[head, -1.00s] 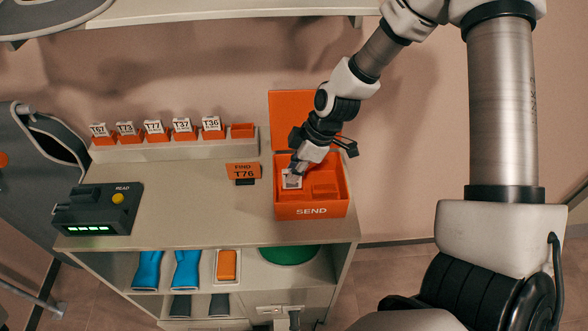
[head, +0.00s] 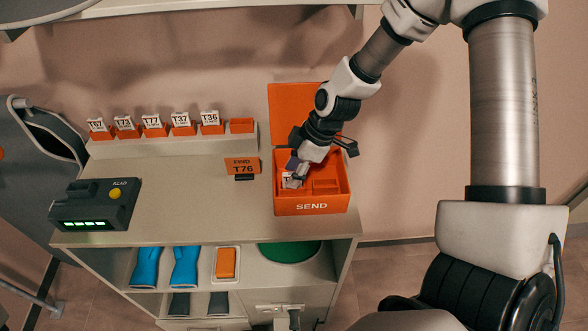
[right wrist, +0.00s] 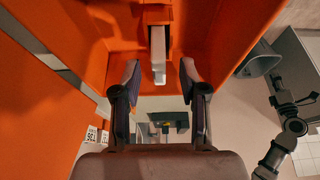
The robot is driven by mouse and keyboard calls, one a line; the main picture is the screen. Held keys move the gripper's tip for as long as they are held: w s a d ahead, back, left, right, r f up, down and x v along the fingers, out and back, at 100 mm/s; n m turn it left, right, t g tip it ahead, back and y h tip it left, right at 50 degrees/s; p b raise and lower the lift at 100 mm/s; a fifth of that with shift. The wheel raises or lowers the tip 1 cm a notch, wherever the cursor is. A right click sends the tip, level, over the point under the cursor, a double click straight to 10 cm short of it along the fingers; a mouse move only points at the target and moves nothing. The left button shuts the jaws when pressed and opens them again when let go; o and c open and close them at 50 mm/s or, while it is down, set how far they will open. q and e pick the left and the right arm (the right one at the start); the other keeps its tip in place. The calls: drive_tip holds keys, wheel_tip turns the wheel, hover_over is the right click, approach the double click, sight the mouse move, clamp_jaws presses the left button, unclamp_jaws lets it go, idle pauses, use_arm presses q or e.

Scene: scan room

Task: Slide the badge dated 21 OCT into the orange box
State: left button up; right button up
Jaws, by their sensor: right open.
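The orange box (head: 312,208), marked SEND, stands open at the right end of the counter with its lid (head: 290,112) raised behind it. A white badge (head: 288,183) is inside its left part, partly covered by my right gripper (head: 298,172); its date cannot be read. In the right wrist view my right gripper (right wrist: 158,84) is open, fingers apart. A narrow pale piece (right wrist: 158,52), perhaps the badge edge-on, shows between and beyond the fingers, apart from both. My left gripper (right wrist: 289,103) seems to show small at the right of that view; its jaws are unclear.
A rack (head: 188,142) at the back holds several badges in orange slots; its rightmost slot (head: 242,126) is empty. A FIND T76 sign (head: 242,166) stands left of the box. A dark reader (head: 95,205) with green lights is at the left. The counter middle is clear.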

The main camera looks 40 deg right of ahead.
drive_tip(key=shift+r, duration=0.25)
drive_tip(key=v, duration=1.1)
drive_tip(key=shift+r, duration=0.25)
drive_tip(key=shift+s+d, duration=0.1)
